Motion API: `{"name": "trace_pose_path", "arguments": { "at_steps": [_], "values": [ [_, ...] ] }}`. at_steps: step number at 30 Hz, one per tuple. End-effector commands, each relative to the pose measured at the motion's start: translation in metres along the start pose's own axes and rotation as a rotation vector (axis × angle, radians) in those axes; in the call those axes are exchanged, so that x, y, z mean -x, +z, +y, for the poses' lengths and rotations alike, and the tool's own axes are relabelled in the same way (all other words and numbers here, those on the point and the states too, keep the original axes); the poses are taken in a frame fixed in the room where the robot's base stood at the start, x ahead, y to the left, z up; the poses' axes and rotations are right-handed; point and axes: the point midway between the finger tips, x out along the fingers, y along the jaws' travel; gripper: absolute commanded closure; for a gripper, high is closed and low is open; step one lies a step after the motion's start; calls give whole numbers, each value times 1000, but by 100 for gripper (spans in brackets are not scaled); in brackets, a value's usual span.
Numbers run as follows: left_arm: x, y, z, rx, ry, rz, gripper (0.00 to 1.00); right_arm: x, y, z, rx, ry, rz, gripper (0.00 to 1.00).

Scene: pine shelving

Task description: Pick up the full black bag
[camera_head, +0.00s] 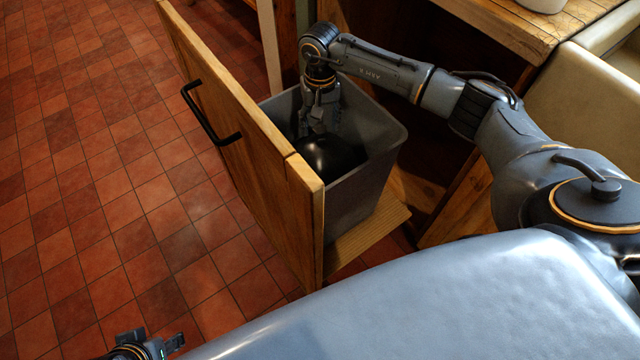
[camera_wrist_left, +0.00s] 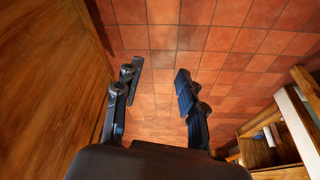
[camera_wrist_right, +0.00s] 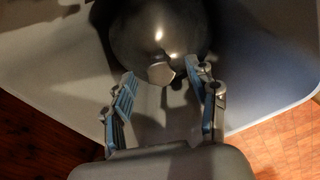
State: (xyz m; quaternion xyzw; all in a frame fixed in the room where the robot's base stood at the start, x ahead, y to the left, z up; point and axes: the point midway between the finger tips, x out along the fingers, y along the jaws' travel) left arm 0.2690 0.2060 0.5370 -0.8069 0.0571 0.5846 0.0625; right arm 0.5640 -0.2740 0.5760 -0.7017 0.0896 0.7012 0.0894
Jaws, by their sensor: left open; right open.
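The full black bag (camera_head: 332,156) sits inside a grey bin (camera_head: 368,150) in a pulled-out drawer. It is round and shiny, and in the right wrist view the bag (camera_wrist_right: 158,35) has a small pale knot-like part facing the gripper. My right gripper (camera_head: 318,128) points down into the bin just above the bag. In the right wrist view its open fingers (camera_wrist_right: 162,88) are on either side of that pale part; I cannot tell whether they touch it. My left gripper (camera_wrist_left: 152,85) is open and empty above the floor, and its tip shows at the bottom left of the head view (camera_head: 160,345).
The wooden drawer front (camera_head: 250,140) with a black handle (camera_head: 208,115) stands to the left of the bin. A wooden counter (camera_head: 520,25) and a pale sink (camera_head: 590,105) are at the right. The tiled floor (camera_head: 100,190) at the left is clear.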

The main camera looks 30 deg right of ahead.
Motion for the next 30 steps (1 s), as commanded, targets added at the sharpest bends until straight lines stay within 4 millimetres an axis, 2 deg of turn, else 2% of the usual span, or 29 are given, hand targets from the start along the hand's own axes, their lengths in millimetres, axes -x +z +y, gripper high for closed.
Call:
{"name": "trace_pose_path", "arguments": {
  "at_steps": [1, 2, 6, 10, 19, 20, 28, 30],
  "values": [
    [-16, 6, 0, 0, 0, -4, 60, -19, -1, -1, -1, -1, -3, 42],
    [-13, -3, 1, -1, 2, 29, 60, -16, -2, 0, -1, -1, -1, 42],
    [-15, -31, 4, -5, 7, 152, 60, -24, -2, 0, 0, -1, -1, 42],
    [-15, -48, 6, -8, 11, 225, 60, -29, -2, 0, 0, 0, 0, 42],
    [-14, -54, 7, -8, 13, 251, 60, -30, -2, 0, 0, 0, 0, 42],
    [-14, -54, 7, -8, 13, 251, 60, -30, -2, 0, 0, 0, 0, 44],
    [-14, -53, 7, -9, 12, 251, 60, -30, -2, 0, 0, 0, 0, 99],
    [-14, -54, 7, -9, 12, 251, 60, -30, -2, 0, 0, 0, 0, 100]
  ]
}}
